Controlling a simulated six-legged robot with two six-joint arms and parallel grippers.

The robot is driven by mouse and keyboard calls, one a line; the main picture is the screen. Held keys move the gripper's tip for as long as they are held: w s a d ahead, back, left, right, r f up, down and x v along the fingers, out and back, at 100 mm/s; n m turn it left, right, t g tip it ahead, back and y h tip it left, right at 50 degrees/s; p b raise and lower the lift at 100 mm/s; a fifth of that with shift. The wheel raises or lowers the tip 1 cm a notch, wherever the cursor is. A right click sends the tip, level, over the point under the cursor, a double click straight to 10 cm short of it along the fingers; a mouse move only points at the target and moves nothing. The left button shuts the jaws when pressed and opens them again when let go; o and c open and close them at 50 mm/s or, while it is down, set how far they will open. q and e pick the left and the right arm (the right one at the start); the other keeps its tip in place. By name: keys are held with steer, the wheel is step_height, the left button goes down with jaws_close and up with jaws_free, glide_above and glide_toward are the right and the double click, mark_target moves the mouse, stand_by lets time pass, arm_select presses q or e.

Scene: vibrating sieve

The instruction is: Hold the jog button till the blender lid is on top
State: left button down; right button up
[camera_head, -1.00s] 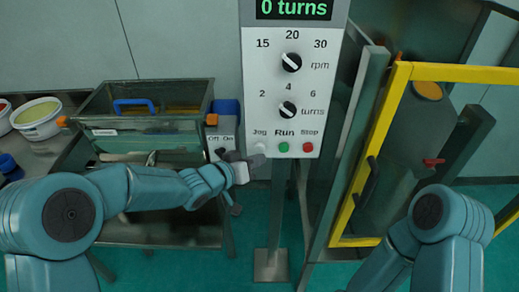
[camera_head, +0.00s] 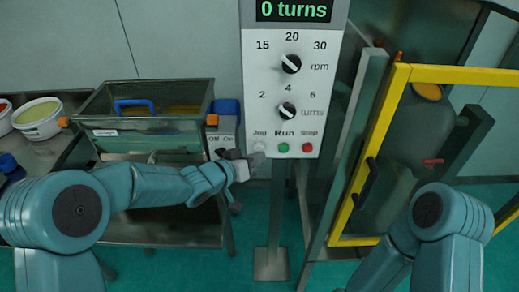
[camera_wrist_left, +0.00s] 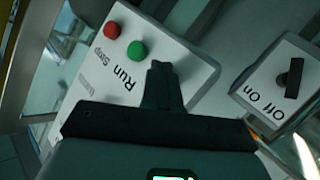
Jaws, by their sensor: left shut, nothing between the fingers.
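The control panel (camera_head: 291,90) stands in the middle of the head view, its display (camera_head: 293,10) reading 0 turns. My left gripper (camera_head: 257,158) is shut and empty, its fingertips at the pale Jog button (camera_head: 260,147). In the left wrist view the shut fingers (camera_wrist_left: 161,72) reach the panel face and hide the Jog button; contact cannot be told for sure. The grey blender vessel (camera_head: 408,140) stands behind the yellow-framed guard, with an orange-brown disc (camera_head: 427,91), perhaps its lid, at the top and a red handle (camera_head: 432,161) lower down. My right gripper is out of view.
The green Run button (camera_head: 283,148) and red Stop button (camera_head: 306,148) sit right of Jog. An Off/On switch box (camera_head: 223,143) and a metal sieve bin (camera_head: 145,125) stand left. The yellow guard frame (camera_head: 450,73) stands right. White tubs (camera_head: 38,118) lie far left.

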arm_select(q)
steer(key=shift+w+p, duration=0.4)
steer(key=shift+w, duration=0.1)
stand_by(0.3)
steer(key=shift+s, duration=0.1)
stand_by(3.3)
steer(key=shift+s+b, duration=0.6)
steer(key=shift+s, duration=0.25)
steer(key=s+b, duration=0.3)
steer(key=s, duration=0.2)
